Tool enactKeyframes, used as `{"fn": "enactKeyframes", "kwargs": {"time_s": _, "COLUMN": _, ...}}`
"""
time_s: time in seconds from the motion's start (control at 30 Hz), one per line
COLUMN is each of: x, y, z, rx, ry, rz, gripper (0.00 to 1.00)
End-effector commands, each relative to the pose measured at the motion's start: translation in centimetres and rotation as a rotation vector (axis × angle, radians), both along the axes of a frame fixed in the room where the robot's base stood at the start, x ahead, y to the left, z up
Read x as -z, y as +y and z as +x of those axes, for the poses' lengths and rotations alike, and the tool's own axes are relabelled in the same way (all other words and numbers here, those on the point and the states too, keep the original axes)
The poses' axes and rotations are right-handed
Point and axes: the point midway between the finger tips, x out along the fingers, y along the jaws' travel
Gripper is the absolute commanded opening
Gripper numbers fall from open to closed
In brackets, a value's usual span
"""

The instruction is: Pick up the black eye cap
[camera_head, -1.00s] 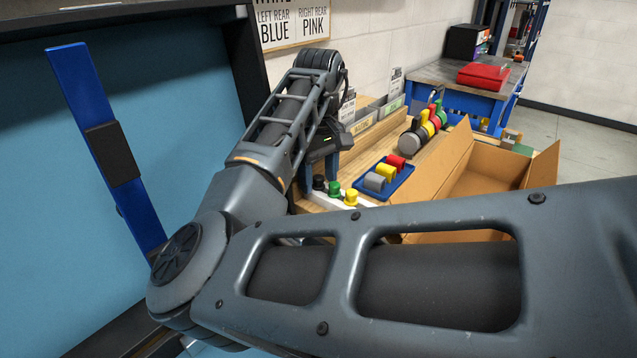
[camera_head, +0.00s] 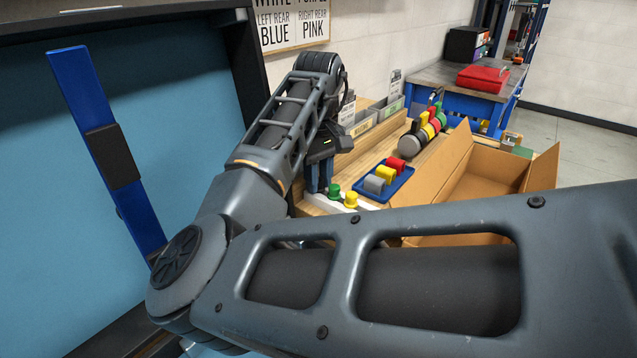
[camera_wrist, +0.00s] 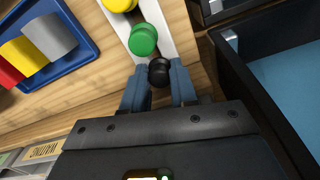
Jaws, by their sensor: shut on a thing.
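The black eye cap (camera_wrist: 158,72) shows in the wrist view between the tips of my gripper's blue fingers. My gripper (camera_wrist: 159,84) is shut on it. The cap is at the end of the white strip (camera_wrist: 172,22), beside the green cap (camera_wrist: 142,40). I cannot tell whether it still touches the strip. In the head view my gripper (camera_head: 319,178) is at the left end of the row and hides the black cap. The green cap (camera_head: 334,190) and yellow cap (camera_head: 351,199) stand to its right.
A blue tray (camera_head: 401,183) with grey, yellow and red pieces lies right of the caps. An open cardboard box (camera_head: 435,196) stands further right. Labelled grey bins (camera_head: 364,123) are behind. A dark-edged blue panel (camera_wrist: 285,80) is close on the right in the wrist view.

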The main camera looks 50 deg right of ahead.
Motion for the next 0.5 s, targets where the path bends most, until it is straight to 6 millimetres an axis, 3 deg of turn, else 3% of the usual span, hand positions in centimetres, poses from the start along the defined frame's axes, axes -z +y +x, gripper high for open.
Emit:
{"fn": "enactKeyframes", "kwargs": {"time_s": 0.27, "x": -1.1, "y": 0.0, "z": 0.0, "rx": 0.000, "ry": -0.001, "rz": -0.001, "gripper": 0.00}}
{"fn": "enactKeyframes", "kwargs": {"time_s": 0.5, "x": -4.5, "y": -0.3, "z": -0.3, "rx": 0.004, "ry": -0.002, "rz": -0.002, "gripper": 0.00}}
